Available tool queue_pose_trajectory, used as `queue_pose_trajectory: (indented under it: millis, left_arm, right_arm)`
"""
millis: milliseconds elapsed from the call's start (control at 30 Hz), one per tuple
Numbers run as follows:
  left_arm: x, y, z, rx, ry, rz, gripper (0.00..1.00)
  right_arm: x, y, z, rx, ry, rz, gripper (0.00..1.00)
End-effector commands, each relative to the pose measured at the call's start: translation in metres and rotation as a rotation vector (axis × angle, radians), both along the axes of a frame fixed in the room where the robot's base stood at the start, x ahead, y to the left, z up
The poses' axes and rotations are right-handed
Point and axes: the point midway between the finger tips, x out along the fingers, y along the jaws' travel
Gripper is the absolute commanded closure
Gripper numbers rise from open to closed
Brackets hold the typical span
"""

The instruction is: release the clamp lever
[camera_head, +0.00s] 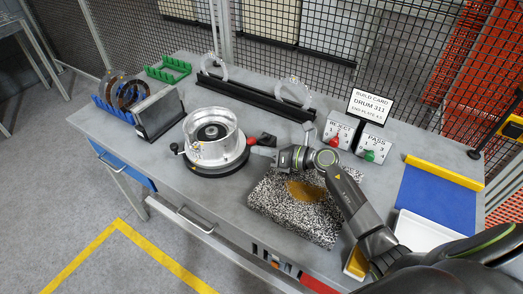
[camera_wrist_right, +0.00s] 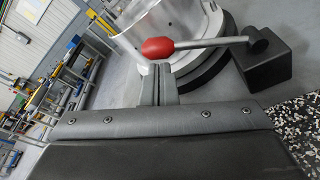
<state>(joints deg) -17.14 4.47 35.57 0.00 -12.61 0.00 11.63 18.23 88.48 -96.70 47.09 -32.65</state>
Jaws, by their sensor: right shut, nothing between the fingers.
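The clamp lever (camera_wrist_right: 205,43) is a metal rod with a red knob (camera_wrist_right: 158,50) at one end and a black pivot block (camera_wrist_right: 265,65) at the other. In the head view the red knob (camera_head: 251,141) shows at the right side of the silver drum fixture (camera_head: 212,137), which sits on a round black base. My right gripper (camera_head: 258,151) reaches in from the right, just beside the knob. In the wrist view its fingertips (camera_wrist_right: 157,72) are together and empty, right by the knob; whether they touch it is unclear. My left gripper is out of view.
A speckled block (camera_head: 300,208) with a tan patch lies below my right arm. REJECT (camera_head: 339,132) and PASS (camera_head: 371,145) boxes and a build card (camera_head: 369,105) stand behind. A black rack (camera_head: 255,95) with clear rings runs along the back.

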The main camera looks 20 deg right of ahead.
Motion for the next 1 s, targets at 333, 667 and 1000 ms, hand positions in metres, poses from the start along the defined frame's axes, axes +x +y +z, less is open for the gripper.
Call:
queue_pose_trajectory:
  millis: [333,667,1000]
  left_arm:
    - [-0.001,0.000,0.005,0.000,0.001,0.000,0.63]
    - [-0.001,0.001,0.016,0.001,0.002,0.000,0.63]
    - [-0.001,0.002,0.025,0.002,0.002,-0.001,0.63]
  right_arm:
    - [0.002,-0.002,0.007,0.044,0.033,0.000,1.00]
    - [0.007,-0.009,0.022,0.160,0.123,-0.001,1.00]
    - [0.021,-0.026,0.045,0.409,0.318,-0.001,1.00]
